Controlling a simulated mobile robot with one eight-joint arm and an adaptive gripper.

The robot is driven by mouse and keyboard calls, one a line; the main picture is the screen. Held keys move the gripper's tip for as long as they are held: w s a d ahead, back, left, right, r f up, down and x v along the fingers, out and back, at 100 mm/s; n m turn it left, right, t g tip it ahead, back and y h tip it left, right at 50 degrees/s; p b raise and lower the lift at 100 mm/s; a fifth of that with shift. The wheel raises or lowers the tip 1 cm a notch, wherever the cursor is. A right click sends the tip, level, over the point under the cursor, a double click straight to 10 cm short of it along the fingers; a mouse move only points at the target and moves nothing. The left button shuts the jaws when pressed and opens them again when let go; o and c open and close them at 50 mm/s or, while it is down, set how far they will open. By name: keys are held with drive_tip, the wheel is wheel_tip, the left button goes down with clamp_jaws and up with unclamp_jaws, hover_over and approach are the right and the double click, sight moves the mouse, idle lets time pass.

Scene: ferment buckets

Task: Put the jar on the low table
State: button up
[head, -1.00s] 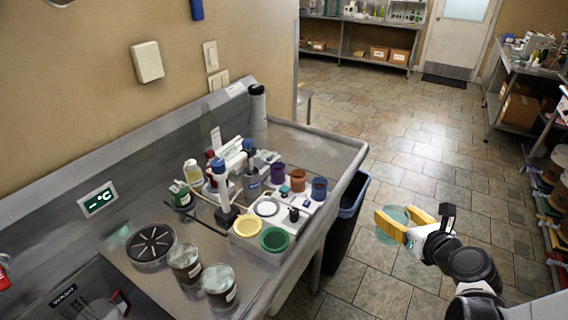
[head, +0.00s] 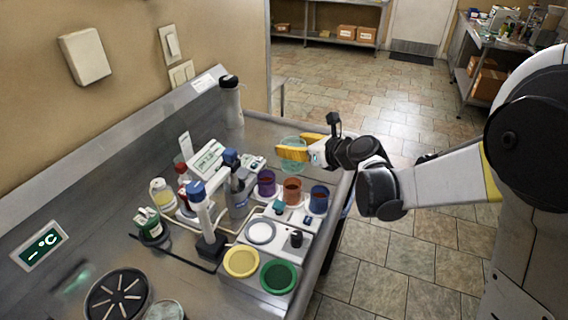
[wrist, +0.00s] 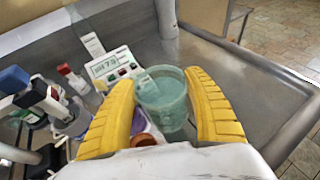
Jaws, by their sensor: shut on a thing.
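The jar (head: 291,167), a pale green see-through vessel, is between the yellow fingers of my gripper (head: 284,148). In the wrist view the jar (wrist: 163,103) sits upright or nearly so between both fingers (wrist: 160,80). My gripper is shut on it, over the far right part of the steel counter (head: 262,125), behind the purple and orange cups. Whether the jar's base touches the counter is hard to tell. I cannot tell which surface is the low table.
Purple (head: 266,183), orange (head: 292,190) and blue (head: 318,199) cups stand close in front of the jar. A meter (wrist: 112,66) stands to its left, a dark-capped flask (head: 230,102) behind. The counter's far right corner is bare.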

sight(288, 145)
drive_tip(key=w+a+f, duration=0.1)
drive_tip(key=w+a+f+b, duration=0.1)
drive_tip(key=w, duration=0.1)
drive_tip(key=shift+w+a+f, duration=0.1)
drive_tip(key=shift+w+f, duration=0.1)
drive_tip(key=shift+f, duration=0.15)
wheel_tip(288, 145, down, 4)
drive_tip(key=shift+r+b, duration=0.1)
drive_tip(key=shift+b, duration=1.1)
drive_tip(key=shift+r, duration=0.1)
drive_tip(key=o, duration=1)
drive_tip(key=shift+f, duration=0.25)
drive_tip(key=o, duration=0.4)
drive_tip(key=shift+r, duration=0.1)
